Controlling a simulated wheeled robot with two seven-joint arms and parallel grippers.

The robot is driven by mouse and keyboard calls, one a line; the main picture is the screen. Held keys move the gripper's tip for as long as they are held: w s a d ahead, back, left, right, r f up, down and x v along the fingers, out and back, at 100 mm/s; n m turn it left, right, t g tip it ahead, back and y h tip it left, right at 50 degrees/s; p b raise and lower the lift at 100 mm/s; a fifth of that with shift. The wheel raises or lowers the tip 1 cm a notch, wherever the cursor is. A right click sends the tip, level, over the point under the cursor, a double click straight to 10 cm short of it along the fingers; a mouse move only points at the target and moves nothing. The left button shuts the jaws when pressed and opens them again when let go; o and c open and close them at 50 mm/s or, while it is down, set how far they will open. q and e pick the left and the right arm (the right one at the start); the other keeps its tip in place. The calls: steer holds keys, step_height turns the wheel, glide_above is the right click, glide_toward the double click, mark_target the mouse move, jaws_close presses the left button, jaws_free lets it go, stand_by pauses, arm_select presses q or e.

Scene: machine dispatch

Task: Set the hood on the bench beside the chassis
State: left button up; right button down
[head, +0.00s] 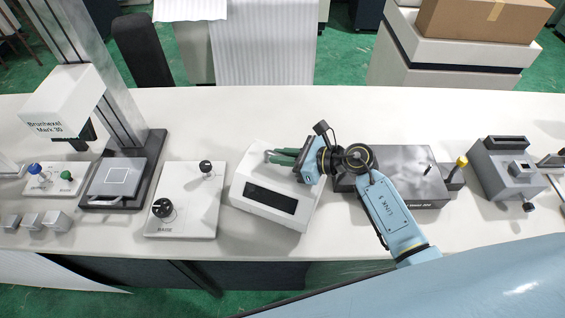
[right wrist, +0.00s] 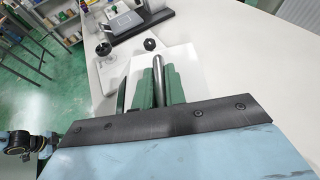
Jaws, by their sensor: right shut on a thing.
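The hood (head: 265,205) is a white box with a dark slot in its front face, near the middle of the bench (head: 330,108), turned slightly. My right gripper (head: 272,156) reaches over its top from the right, with green fingers shut on it. In the right wrist view a metal bar (right wrist: 159,70) lies between the green fingers, with the white hood (right wrist: 188,62) below. The chassis, which I take to be the dark grey box (head: 408,160), is right of the hood, partly hidden by my right arm. I cannot tell whether the hood touches the bench. My left gripper is out of view.
A white panel with black knobs (head: 182,215) stands close to the hood's left. A white press-like machine (head: 62,105) with a dark base is farther left. A yellow-knobbed lever (head: 461,161) and a grey fixture (head: 508,170) are at the right. The bench behind the hood is clear.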

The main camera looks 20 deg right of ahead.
steer(key=shift+f, duration=1.1)
steer(key=c, duration=1.5)
jaws_free()
steer(key=shift+f, duration=0.15)
steer(key=shift+o, duration=0.2)
steer(key=b+v, duration=0.1)
steer(key=v, duration=1.1)
steer(key=shift+s, duration=0.15)
